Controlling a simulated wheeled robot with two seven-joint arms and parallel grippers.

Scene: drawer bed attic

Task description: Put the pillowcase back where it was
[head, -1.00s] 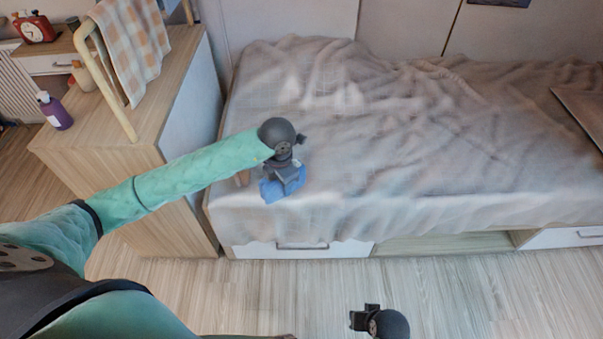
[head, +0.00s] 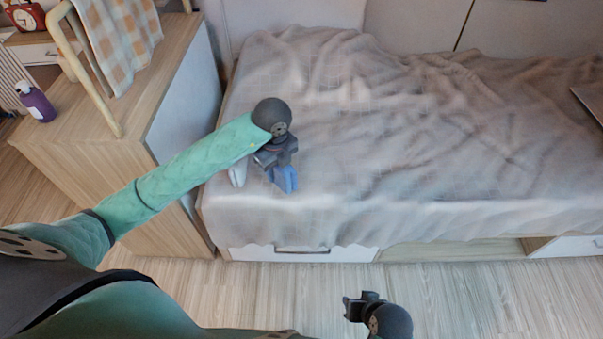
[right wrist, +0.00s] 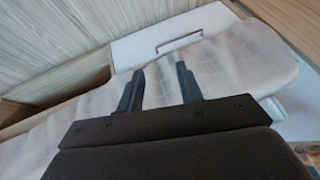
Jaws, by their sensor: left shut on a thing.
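My left gripper (head: 278,168) is over the near left corner of the bed, shut on a small blue cloth, which I take to be the pillowcase (head: 286,179). The cloth hangs just below the jaws; the wrist hides part of it, and I cannot tell whether it touches the bed. A pale piece (head: 238,173) shows left of the jaws; I cannot tell what it belongs to. My right gripper (head: 352,308) is low in front of the bed. In the right wrist view its two fingers (right wrist: 158,85) are apart with nothing between them.
The bed (head: 420,160) has a rumpled pale cover. Below it is a shut white drawer (head: 300,254) and an open niche (head: 450,249). A wooden cabinet (head: 110,150) at left carries a purple bottle (head: 37,103) and a rack with a checked towel (head: 120,45). The floor in front is clear.

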